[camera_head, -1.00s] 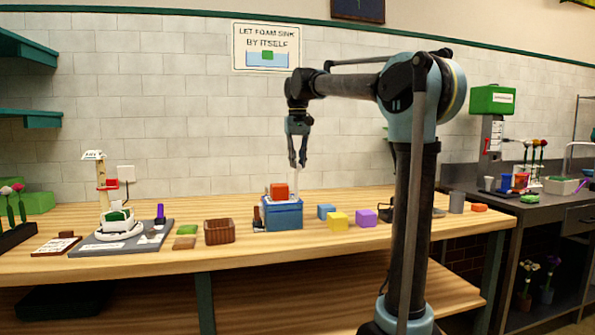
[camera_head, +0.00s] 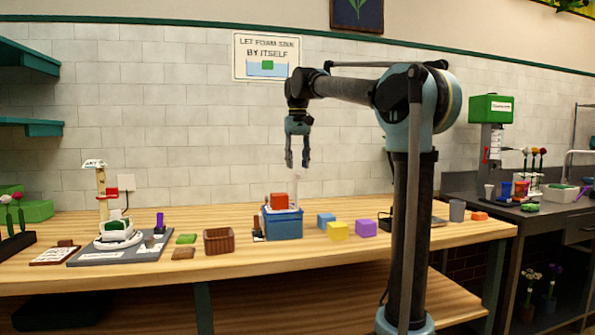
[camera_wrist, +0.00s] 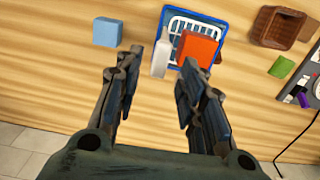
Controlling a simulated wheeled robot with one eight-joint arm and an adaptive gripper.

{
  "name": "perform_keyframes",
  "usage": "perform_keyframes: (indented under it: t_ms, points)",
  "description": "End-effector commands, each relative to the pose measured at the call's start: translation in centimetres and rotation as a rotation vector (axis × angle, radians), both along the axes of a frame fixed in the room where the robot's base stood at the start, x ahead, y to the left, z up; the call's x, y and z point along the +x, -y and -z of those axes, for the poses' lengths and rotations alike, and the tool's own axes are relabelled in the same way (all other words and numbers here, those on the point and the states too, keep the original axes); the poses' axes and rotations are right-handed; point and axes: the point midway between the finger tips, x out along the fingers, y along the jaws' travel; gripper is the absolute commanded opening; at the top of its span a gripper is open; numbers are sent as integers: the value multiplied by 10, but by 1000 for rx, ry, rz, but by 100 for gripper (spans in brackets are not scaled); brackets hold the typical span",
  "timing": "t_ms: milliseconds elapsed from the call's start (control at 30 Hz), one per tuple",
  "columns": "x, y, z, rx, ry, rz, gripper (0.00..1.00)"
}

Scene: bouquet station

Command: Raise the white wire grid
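The white wire grid (camera_wrist: 186,27) lies inside the blue tub (camera_head: 284,228), whose rim also shows in the wrist view (camera_wrist: 222,20). An orange block (camera_wrist: 197,48) covers part of the grid; it also shows above the tub's rim in the head view (camera_head: 279,201). A white upright piece (camera_wrist: 160,57) stands at the tub's edge beside the block. My gripper (camera_head: 297,164) is open and empty, pointing down above the tub. In the wrist view its fingers (camera_wrist: 160,62) are apart.
A brown basket (camera_head: 218,241) stands left of the tub. Blue, yellow (camera_head: 338,230) and purple (camera_head: 366,228) blocks sit to its right. A grey mat with a white device (camera_head: 118,234) is farther left. The air around my gripper is clear.

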Motion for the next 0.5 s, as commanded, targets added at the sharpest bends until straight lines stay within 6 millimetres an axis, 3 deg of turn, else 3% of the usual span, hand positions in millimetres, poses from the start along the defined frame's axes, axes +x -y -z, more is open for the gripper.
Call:
perform_keyframes:
  t_ms: [300,500]
  points:
    - [1,0,-57,0,0,0,37]
    - [2,0,-80,0,0,0,37]
